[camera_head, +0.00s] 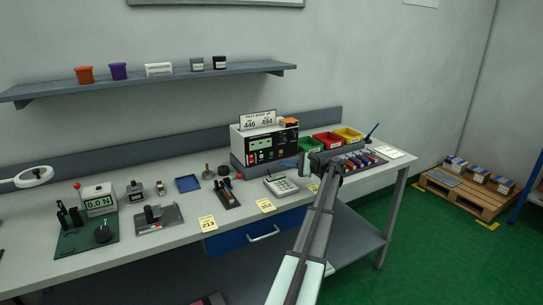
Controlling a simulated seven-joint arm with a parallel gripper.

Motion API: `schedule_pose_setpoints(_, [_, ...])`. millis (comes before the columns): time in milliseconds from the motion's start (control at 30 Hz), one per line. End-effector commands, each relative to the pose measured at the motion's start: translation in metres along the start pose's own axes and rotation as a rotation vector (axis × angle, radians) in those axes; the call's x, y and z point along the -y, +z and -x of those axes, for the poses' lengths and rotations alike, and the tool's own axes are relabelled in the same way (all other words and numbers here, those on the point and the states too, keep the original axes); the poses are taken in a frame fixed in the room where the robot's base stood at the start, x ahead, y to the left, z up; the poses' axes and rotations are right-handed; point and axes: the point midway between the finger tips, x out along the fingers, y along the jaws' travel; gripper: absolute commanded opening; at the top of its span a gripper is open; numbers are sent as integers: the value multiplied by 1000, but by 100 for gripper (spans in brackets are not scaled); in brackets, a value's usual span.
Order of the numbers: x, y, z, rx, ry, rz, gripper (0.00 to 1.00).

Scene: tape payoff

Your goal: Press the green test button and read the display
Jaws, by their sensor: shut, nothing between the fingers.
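A boxy instrument (244,147) with a black front panel stands at the back of the bench, right of centre. Its panel has a small lit green display (265,143), whose digits are too small to read, and several small knobs or buttons. I cannot make out which of these is a green test button. A sign (257,120) on top shows 446 and 494. My gripper (303,166) is shut and empty, just right of and in front of the instrument. Any contact with it cannot be told. A white tester (99,203) at the left reads 0.0 N.
Green, red (328,140) and yellow bins stand behind my gripper. A calculator-like keypad (282,185), a blue tray (188,183) and yellow notes lie on the bench (240,221). A shelf (140,77) hangs above. A pallet (470,190) stands on the floor at right.

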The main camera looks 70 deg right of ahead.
Motion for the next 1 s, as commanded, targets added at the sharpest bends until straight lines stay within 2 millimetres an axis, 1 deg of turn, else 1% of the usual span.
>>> schedule_pose_setpoints(400, [26,-26,-34,0,0,0,0])
schedule_pose_setpoints(600, [34,-35,-46,0,0,0,0])
schedule_pose_setpoints(733, [36,-36,-49,0,0,0,0])
schedule_pose_setpoints(1000, [36,-36,-49,-1,0,0,0])
